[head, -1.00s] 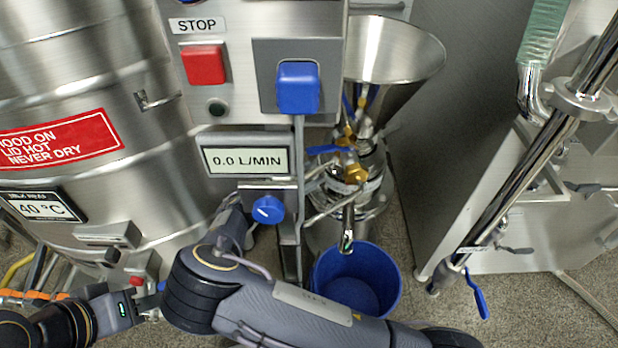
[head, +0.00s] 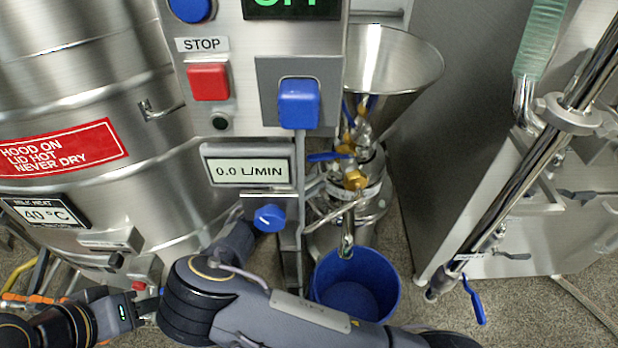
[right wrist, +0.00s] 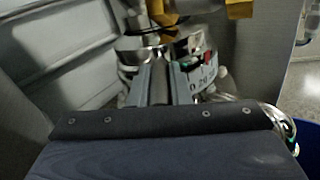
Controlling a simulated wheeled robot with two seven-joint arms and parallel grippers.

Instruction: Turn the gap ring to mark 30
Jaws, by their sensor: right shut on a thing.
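The mill stands right of the control panel in the head view, and its metal gap ring (head: 374,190) sits below the brass fittings. In the head view this gripper is hidden behind the panel. My left gripper (head: 150,304) is low at the left, away from the mill; its fingers are unclear.
A blue bucket (head: 385,290) stands on the floor below the mill's spout (head: 346,240). The steel funnel (head: 395,65) tops the mill. The panel carries a red STOP button (head: 208,81) and a blue knob (head: 269,217). A steel vat (head: 60,90) is left, a pipe (head: 530,170) right.

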